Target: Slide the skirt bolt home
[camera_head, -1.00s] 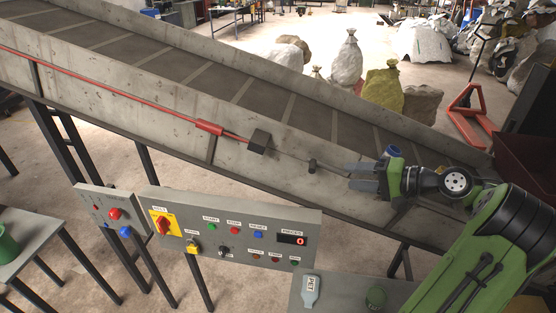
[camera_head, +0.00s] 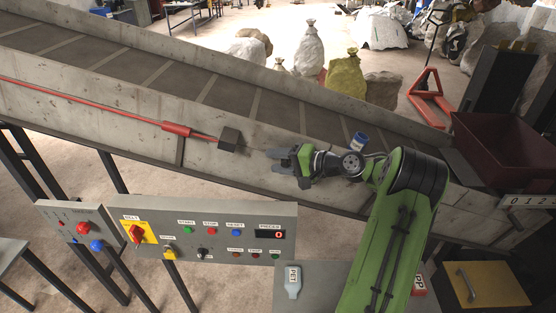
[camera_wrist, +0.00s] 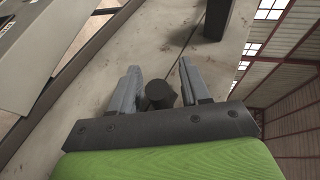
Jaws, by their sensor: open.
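The skirt bolt's dark round knob (camera_wrist: 159,94) stands between my open fingers in the wrist view, on the grey skirt (camera_wrist: 135,45). A visible gap separates it from the right finger; I cannot tell whether it touches the left one. In the head view my gripper (camera_head: 281,159) covers the knob. A thin dark line runs along the skirt from there toward a dark block (camera_head: 229,139), up and to the left. The block also shows in the wrist view (camera_wrist: 217,18), beyond the fingertips and apart from the knob.
A red bar with a sleeve (camera_head: 176,129) runs up the skirt beyond the block. The control panel (camera_head: 205,228) stands below the conveyor. A PET bottle (camera_head: 292,282) lies on a grey surface beneath my arm. A dark red bin (camera_head: 505,150) is at the right.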

